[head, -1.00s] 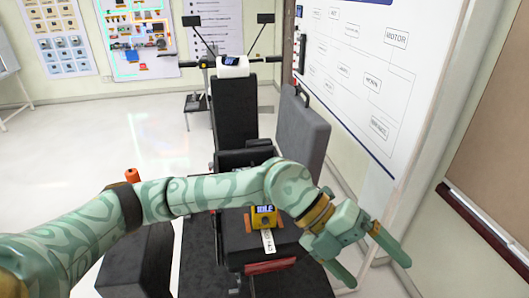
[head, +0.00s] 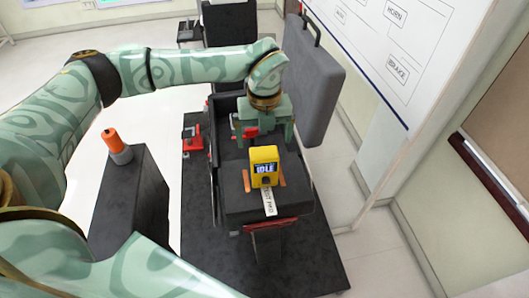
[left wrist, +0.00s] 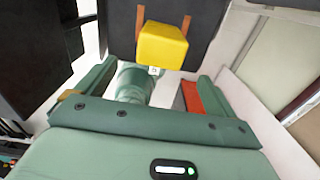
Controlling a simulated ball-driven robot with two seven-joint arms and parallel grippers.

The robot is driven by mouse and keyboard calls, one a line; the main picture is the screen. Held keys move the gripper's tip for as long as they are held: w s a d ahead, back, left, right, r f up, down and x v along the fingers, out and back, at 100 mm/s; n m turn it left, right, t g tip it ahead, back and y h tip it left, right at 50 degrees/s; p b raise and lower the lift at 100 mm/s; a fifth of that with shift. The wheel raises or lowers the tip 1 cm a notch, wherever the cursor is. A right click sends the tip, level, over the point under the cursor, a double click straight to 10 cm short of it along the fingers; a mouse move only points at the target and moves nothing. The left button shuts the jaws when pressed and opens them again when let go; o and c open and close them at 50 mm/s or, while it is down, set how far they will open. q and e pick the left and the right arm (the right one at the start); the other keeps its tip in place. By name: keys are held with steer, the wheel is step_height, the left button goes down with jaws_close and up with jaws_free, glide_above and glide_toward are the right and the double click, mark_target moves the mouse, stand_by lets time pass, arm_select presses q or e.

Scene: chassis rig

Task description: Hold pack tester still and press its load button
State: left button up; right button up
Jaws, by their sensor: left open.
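The yellow pack tester (head: 264,157) stands upright on a black pack (head: 240,205), its small screen reading IDLE. A dark spot shows below the screen; I cannot tell whether it is the load button. Copper-coloured strips stand on either side of it. A white label strip (head: 269,201) runs forward from it. My left gripper (head: 266,140) is open, just behind the tester in the head view, with its fingers pointing down on either side. In the left wrist view the tester (left wrist: 162,46) lies beyond the open fingers (left wrist: 148,72), apparently untouched.
The pack sits in a black chassis with a red bar (head: 270,226) at its front. A grey upright panel (head: 312,75) stands at the right. An orange-topped cylinder (head: 116,146) stands on a dark block at left. A red part (head: 193,138) lies left of the pack.

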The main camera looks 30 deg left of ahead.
mark_target(265, 154)
arm_select(q)
step_height(265, 154, down, 8)
steer(key=shift+d+f, duration=0.1)
steer(key=shift+f, duration=0.45)
arm_select(e)
steer(key=shift+w+a+r, duration=0.3)
steer(key=shift+w+a, duration=0.25)
steer(key=shift+w, duration=0.15)
arm_select(q)
steer(key=c, duration=1.2)
arm_select(e)
steer(key=shift+d, duration=0.3)
steer(key=shift+c, duration=0.3)
steer(key=shift+a, duration=0.1)
jaws_close()
